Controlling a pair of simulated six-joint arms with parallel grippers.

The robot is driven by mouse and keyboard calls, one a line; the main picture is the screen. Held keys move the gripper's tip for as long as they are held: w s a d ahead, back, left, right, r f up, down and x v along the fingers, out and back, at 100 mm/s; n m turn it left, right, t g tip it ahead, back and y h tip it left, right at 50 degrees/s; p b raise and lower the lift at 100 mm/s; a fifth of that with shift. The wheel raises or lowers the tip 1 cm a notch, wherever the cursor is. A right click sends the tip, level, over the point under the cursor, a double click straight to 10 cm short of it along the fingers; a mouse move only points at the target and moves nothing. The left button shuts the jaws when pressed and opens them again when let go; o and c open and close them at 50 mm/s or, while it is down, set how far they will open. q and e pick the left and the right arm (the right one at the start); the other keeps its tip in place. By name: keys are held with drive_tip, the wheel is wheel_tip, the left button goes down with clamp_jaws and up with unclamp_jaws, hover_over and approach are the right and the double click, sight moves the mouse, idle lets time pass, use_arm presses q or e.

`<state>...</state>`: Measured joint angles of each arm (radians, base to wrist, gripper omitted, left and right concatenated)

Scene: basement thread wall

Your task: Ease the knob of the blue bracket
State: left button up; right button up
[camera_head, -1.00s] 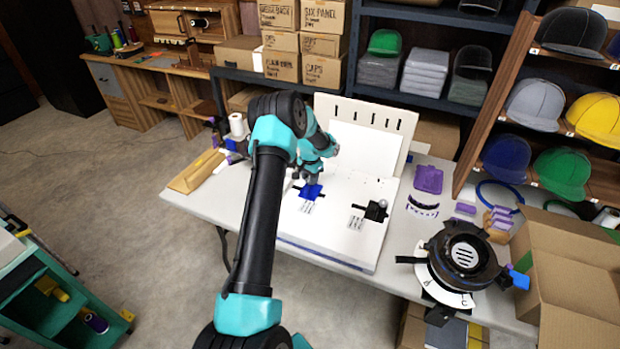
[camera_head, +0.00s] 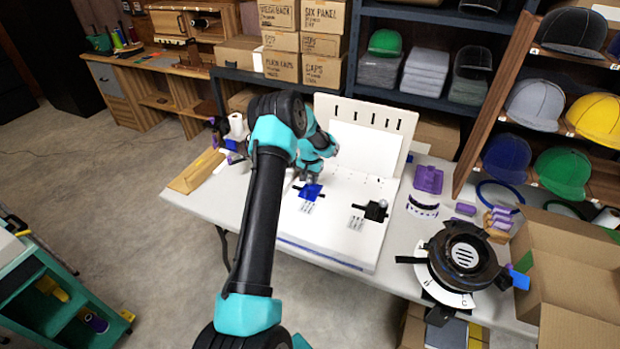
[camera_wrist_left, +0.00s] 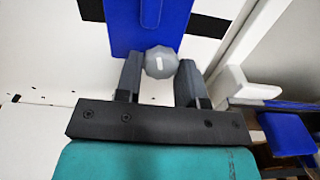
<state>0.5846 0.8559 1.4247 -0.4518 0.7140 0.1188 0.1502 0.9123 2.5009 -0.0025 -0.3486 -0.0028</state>
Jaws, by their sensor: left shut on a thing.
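The blue bracket (camera_head: 311,191) is mounted on the white board (camera_head: 345,225) in the head view. In the left wrist view the bracket (camera_wrist_left: 150,22) is at the top, with its grey round knob (camera_wrist_left: 160,62) at its near end. The knob has a small white mark, close to upright in that view. My left gripper (camera_wrist_left: 160,72) is shut on the knob, one finger at each side. In the head view my left gripper (camera_head: 309,178) is at the bracket's far edge, and the knob is hidden there. My right gripper is not in view.
A black bracket (camera_head: 375,211) with a grey knob is on the same board, to the right. A black round device (camera_head: 463,256) and an open cardboard box (camera_head: 570,270) are farther right.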

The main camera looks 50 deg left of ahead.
sight(309, 179)
use_arm(q)
drive_tip(key=n, duration=0.7)
drive_tip(key=shift+a, duration=0.1)
drive_tip(key=n, duration=0.6)
drive_tip(key=shift+s+n, duration=0.15)
drive_tip(key=shift+n, duration=0.25)
drive_tip(key=o, duration=0.9)
drive_tip(key=shift+o, duration=0.2)
wheel_tip(309, 179, up, 17)
drive_tip(key=shift+r, duration=0.2)
drive_tip(key=shift+s+f, duration=0.1)
idle(0.3)
